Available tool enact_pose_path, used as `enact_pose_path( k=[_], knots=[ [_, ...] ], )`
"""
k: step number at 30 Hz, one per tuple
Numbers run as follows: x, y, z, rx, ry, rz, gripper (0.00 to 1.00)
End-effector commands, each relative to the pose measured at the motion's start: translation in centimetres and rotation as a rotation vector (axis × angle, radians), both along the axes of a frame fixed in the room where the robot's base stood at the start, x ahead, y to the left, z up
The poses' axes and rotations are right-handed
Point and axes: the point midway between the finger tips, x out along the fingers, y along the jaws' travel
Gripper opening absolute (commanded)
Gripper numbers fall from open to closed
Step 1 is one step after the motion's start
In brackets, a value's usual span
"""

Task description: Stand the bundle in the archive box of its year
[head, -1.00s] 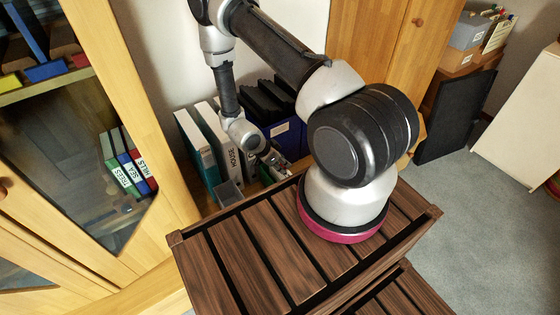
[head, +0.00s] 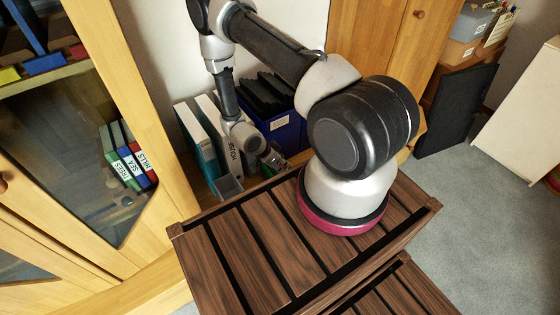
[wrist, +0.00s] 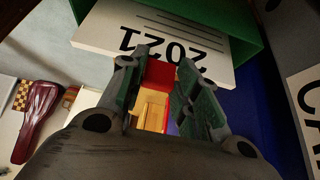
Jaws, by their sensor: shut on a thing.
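The bundle shows in the wrist view as a white sheet (wrist: 105,27) marked "2021", upside down in the picture, with a green cover (wrist: 225,15) behind it. My gripper (wrist: 160,80) has its fingers closed around a red part (wrist: 158,73) at the edge of the sheet. The bundle looks tilted in the wrist view. In the head view my gripper (head: 273,158) is low, in front of a blue box (head: 283,122) holding dark files. What it holds is mostly hidden there. The year on the blue box cannot be read.
White and teal binders (head: 205,135) stand left of the gripper, with a small grey holder (head: 228,187) in front. A glass-door cabinet (head: 125,110) is on the left. A wooden cupboard (head: 370,40) stands behind on the right. Open carpet (head: 490,210) lies at the right.

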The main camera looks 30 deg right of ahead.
Motion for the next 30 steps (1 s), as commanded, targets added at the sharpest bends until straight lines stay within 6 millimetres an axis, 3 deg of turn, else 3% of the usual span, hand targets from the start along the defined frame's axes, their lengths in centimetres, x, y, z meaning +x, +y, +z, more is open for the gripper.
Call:
enact_pose_path(
  k=[14, 15, 18, 26, 30],
  knots=[
    [0.02, 0.0, -0.66, 0.0, -0.001, 0.001, 0.0],
    [0.02, 0.0, -0.66, 0.0, -0.001, 0.001, 0.35],
    [0.02, 0.0, -0.66, 0.0, -0.001, 0.001, 0.53],
    [0.02, 0.0, -0.66, 0.0, -0.001, 0.001, 0.57],
    [0.0, 0.01, -0.66, 0.0, 0.0, 0.0, 0.78]
  ],
)
